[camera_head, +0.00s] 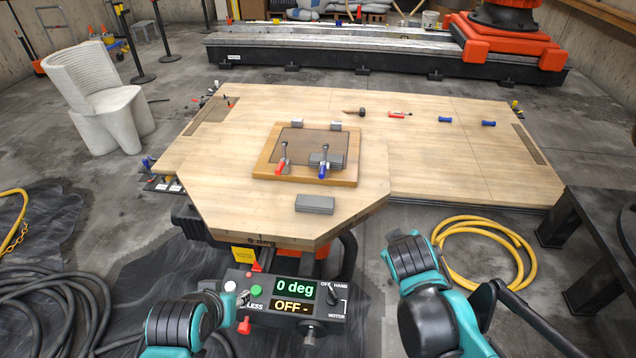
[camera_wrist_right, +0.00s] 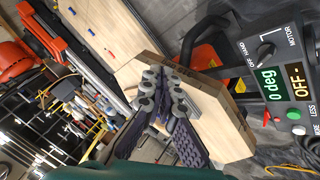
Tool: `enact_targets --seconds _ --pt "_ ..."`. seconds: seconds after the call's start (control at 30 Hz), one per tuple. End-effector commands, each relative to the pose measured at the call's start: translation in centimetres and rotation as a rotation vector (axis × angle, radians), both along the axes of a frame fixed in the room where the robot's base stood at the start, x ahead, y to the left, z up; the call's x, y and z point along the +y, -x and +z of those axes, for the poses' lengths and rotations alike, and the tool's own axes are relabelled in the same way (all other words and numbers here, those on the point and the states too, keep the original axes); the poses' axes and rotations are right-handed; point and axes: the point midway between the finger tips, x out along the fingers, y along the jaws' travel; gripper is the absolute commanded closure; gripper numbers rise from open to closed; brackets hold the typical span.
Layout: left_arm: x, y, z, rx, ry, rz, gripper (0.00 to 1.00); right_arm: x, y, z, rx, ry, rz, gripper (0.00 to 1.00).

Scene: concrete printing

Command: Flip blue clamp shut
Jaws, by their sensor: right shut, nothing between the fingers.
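The blue clamp (camera_head: 323,170) is on the front part of a raised wooden board, to the right of a red clamp (camera_head: 280,168). A dark metal arm stands up above its blue handle, which points down toward the board's front edge. Grey blocks (camera_head: 336,160) lie beside it. My right gripper (camera_wrist_right: 160,103) shows in the right wrist view with its dark fingers together and nothing between them. It is apart from the blue clamp, which I cannot make out in that view.
The wooden board (camera_head: 262,170) sits on a large wooden table (camera_head: 430,160). A loose grey block (camera_head: 315,204) lies near the front. A control box (camera_head: 255,308) reading "0 deg" and "OFF" is between my arms. A yellow hose (camera_head: 500,229) is on the right floor.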

Motion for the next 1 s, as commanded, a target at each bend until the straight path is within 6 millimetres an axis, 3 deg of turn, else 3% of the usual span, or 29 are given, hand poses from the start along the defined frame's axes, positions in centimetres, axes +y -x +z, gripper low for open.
enact_targets --seconds 0.03,0.33,0.6,0.8,1.0 --pt "0.0 0.0 0.1 0.000 0.000 0.000 0.60 0.2 -1.8 0.2 -0.004 0.064 0.041 1.00" --pt "0.0 0.0 0.4 0.000 0.000 0.000 0.60 1.9 -11.5 0.1 -0.024 0.503 0.288 1.00" --pt "0.0 0.0 0.6 0.000 0.000 0.000 0.60 5.8 -18.9 -1.8 -0.039 0.906 0.488 1.00" --pt "0.0 0.0 0.8 0.000 0.000 0.000 0.60 9.9 -22.8 -4.3 -0.045 1.213 0.614 1.00" --pt "0.0 0.0 1.0 0.000 0.000 0.000 0.60 14.6 -25.0 -7.7 -0.050 1.524 0.716 1.00"
